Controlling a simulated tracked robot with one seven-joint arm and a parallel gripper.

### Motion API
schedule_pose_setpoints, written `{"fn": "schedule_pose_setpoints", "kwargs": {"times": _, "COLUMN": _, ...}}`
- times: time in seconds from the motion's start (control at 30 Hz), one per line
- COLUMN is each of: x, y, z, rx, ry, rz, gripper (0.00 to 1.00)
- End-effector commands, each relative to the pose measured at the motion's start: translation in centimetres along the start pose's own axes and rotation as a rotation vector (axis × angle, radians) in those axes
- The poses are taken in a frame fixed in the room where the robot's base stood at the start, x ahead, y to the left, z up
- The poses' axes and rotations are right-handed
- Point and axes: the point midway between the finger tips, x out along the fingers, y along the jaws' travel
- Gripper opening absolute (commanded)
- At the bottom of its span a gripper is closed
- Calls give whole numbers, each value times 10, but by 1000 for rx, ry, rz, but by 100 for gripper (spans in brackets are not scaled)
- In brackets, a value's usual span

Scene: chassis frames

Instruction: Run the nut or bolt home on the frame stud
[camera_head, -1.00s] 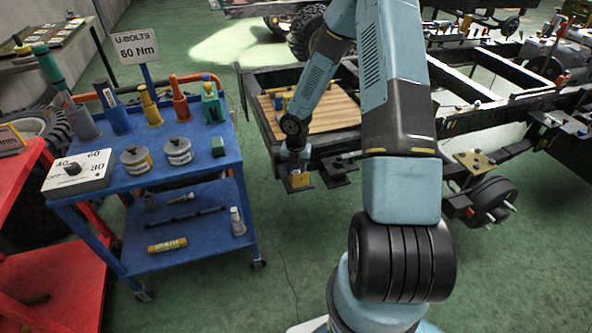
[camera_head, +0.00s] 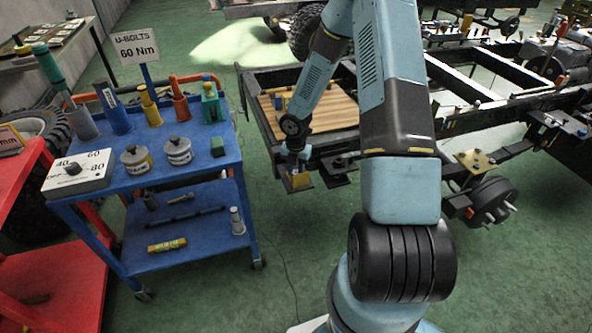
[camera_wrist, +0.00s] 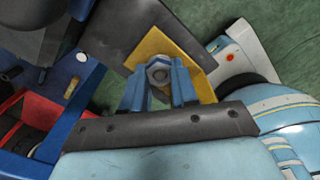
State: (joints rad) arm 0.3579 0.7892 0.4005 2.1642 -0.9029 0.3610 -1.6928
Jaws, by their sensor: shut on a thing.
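In the wrist view a grey hex nut or bolt head (camera_wrist: 158,75) sits over a yellow plate (camera_wrist: 201,86), with a round centre showing. My gripper (camera_wrist: 158,69) has its two blue fingers on either side of it and is shut on it. How far it sits down on the stud, and whether it touches the plate, I cannot tell. In the head view my gripper (camera_head: 296,166) points down at the yellow plate (camera_head: 299,183) on the near corner of the chassis frame. The nut and stud are too small to make out there.
A black bracket plate (camera_wrist: 165,22) lies beside the yellow plate in the wrist view. The black frame rail (camera_head: 262,118) and a wooden board (camera_head: 335,112) are behind my gripper. A blue tool trolley (camera_head: 178,208) with sockets and a "U-BOLTS 60 Nm" sign stands left, across clear green floor.

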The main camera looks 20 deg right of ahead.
Motion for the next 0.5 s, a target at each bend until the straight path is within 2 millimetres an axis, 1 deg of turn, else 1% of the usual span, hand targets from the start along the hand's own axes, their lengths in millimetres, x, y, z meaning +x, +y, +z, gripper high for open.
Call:
{"fn": "schedule_pose_setpoints", "kwargs": {"times": 0.1, "x": 0, "y": 1, "z": -1, "rx": 160, "ry": -1, "rz": 1, "gripper": 0}}
{"fn": "schedule_pose_setpoints", "kwargs": {"times": 0.23, "x": 0, "y": 1, "z": -1, "rx": 317, "ry": -1, "rz": 1, "gripper": 0}}
{"fn": "schedule_pose_setpoints", "kwargs": {"times": 0.33, "x": 0, "y": 1, "z": 0, "rx": 385, "ry": -1, "rz": 1, "gripper": 0}}
{"fn": "schedule_pose_setpoints", "kwargs": {"times": 0.5, "x": 0, "y": 1, "z": 0, "rx": 404, "ry": 0, "rz": 2, "gripper": 0}}
